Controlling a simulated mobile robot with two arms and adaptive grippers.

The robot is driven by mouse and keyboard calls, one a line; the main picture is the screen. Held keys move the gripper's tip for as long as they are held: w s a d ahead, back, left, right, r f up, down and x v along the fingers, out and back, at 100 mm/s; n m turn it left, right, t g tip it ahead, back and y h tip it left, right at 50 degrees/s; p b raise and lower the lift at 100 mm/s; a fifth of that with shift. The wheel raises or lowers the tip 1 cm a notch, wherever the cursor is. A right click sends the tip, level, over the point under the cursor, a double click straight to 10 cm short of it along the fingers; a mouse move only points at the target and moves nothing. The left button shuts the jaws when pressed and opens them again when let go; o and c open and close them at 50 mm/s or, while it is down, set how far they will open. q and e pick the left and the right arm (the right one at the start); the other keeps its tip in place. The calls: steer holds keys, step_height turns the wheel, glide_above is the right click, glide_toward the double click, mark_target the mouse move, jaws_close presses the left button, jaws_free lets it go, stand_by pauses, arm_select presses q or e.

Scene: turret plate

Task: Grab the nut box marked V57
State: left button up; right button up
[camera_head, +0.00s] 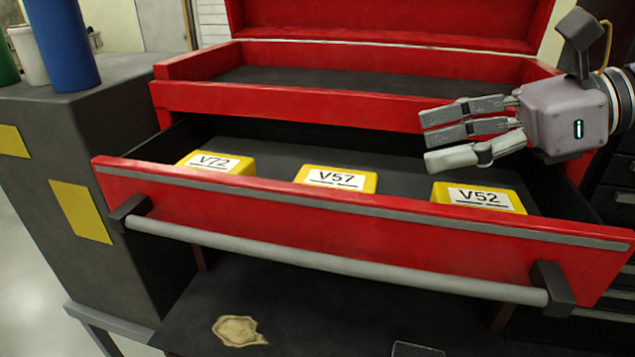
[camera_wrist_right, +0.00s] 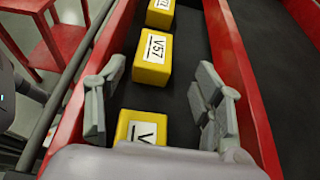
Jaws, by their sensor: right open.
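The yellow nut box marked V57 (camera_head: 336,180) sits in the middle of the open red drawer (camera_head: 360,232), with a white label on top. In the right wrist view the V57 box (camera_wrist_right: 152,58) lies ahead of the fingers, beyond their tips. My right gripper (camera_head: 435,135) is above the right part of the drawer, pointing left, open and empty. In the right wrist view its fingers (camera_wrist_right: 160,95) are spread apart, with a partly hidden yellow box between and below them. My left gripper is not in view.
Yellow boxes V72 (camera_head: 216,163) and V52 (camera_head: 478,197) sit left and right of V57 in the drawer, with gaps between. A grey handle bar (camera_head: 330,262) runs along the drawer front. A red upper tray (camera_head: 300,100) stands behind. Blue (camera_head: 62,45) and white cylinders stand on the left cabinet.

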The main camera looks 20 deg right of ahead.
mark_target(311, 176)
steer(key=p+x, duration=0.3)
steer(key=x, duration=0.4)
steer(key=shift+s+a+r, duration=0.1)
steer(key=shift+s, duration=0.15)
steer(key=shift+p+x, duration=0.35)
steer(key=shift+x, duration=0.4)
steer(key=shift+p+x, duration=0.35)
steer(key=shift+x, duration=1.3)
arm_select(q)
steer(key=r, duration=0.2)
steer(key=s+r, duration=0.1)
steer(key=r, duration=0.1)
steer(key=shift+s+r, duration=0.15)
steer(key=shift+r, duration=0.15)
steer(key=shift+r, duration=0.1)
arm_select(e)
steer(key=shift+a, duration=0.1)
steer(key=shift+w+a+f+p, duration=0.35)
steer(key=shift+a+p, duration=0.05)
steer(key=shift+a, duration=0.05)
steer(key=shift+w+a+f, duration=0.3)
steer(key=shift+w+a, duration=0.1)
steer(key=shift+a, duration=0.05)
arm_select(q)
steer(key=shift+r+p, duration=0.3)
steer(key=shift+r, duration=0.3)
arm_select(e)
steer(key=shift+x, duration=1.25)
